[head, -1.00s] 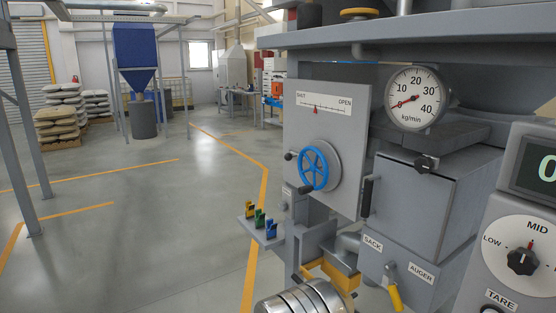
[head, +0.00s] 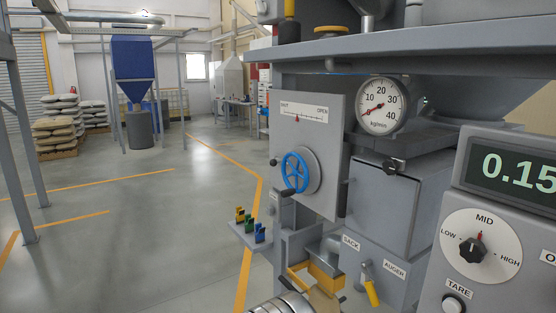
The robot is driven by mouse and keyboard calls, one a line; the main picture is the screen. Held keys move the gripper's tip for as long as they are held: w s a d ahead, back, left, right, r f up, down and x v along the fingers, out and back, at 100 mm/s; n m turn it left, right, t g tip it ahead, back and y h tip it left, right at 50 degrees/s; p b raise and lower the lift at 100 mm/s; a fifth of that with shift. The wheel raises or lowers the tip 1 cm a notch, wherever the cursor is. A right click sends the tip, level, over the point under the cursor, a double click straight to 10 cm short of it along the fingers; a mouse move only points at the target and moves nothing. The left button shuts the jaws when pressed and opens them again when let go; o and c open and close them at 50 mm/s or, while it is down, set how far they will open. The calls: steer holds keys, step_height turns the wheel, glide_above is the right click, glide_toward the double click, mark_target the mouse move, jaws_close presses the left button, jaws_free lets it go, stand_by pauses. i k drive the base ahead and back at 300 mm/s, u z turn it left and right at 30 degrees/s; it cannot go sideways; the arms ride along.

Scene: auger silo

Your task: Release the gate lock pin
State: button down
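A grey gate panel (head: 325,142) carries a blue handwheel (head: 296,172) with a dark crank knob (head: 287,193) at its lower left. A small black knob (head: 273,161) sticks out left of the wheel at the panel's edge; it may be the gate lock pin, but I cannot tell for sure. The scale plate (head: 298,109) above reads SHUT and OPEN, with its red pointer near the middle.
A kg/min dial (head: 382,105) has its needle low. A SACK/AUGER lever (head: 370,285) with a yellow grip and a display box (head: 512,172) are at right. A small shelf (head: 248,236) with coloured clips juts out left of the post. Open floor (head: 140,230) lies left.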

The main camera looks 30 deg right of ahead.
mark_target(273, 162)
steer(key=z, duration=0.4)
steer(key=i, duration=0.9)
steer(key=u, duration=0.3)
